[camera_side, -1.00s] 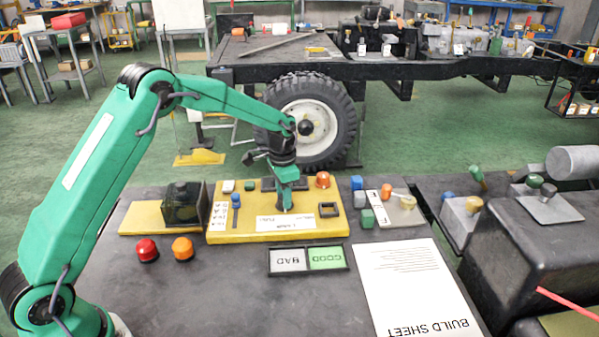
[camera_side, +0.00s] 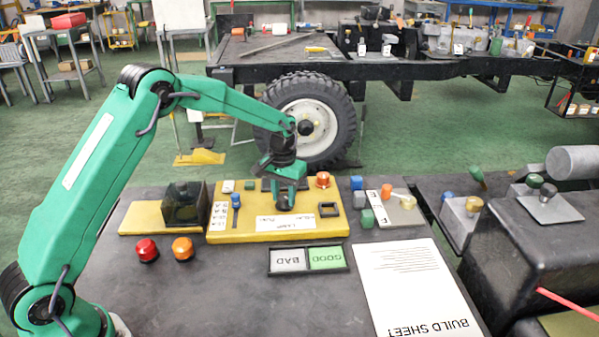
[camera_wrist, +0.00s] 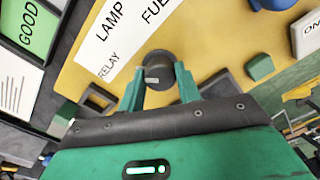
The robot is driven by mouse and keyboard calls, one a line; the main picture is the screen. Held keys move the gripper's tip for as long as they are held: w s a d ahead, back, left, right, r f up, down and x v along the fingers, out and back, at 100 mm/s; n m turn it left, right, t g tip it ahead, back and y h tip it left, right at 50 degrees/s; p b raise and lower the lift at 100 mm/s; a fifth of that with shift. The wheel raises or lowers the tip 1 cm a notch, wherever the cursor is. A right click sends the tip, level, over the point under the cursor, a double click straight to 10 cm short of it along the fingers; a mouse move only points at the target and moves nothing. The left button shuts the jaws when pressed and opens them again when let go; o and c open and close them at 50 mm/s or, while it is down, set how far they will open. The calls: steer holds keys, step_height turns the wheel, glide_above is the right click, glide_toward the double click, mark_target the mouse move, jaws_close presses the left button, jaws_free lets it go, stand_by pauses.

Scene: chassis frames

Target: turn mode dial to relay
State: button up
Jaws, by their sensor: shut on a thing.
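The mode dial (camera_wrist: 158,70) is a dark round knob on the yellow panel (camera_wrist: 205,30). My gripper (camera_wrist: 159,86) is shut on it, with one green finger on each side. The dial's pale pointer mark sits on its left side in the wrist view, facing roughly toward the printed word RELAY (camera_wrist: 107,65). Whether it lines up exactly, I cannot tell. The white label strip (camera_wrist: 120,30) also shows LAMP and part of a word starting FUE. In the side view my gripper (camera_side: 285,204) points down at the yellow panel (camera_side: 225,237) and hides the dial.
A blue-topped lever (camera_side: 236,201), a red-orange button (camera_side: 323,180) and a black square frame (camera_side: 329,210) share the panel. The BAD/GOOD tray (camera_side: 309,272) lies in front. Red (camera_side: 147,250) and orange (camera_side: 183,248) knobs sit left.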

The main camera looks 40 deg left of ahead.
mark_target(284, 197)
steer(key=shift+n, duration=0.3)
steer(key=o, duration=1)
steer(key=shift+c, duration=0.2)
steer(key=shift+r, duration=0.1)
step_height(284, 197, up, 7)
steer(key=shift+r, duration=0.35)
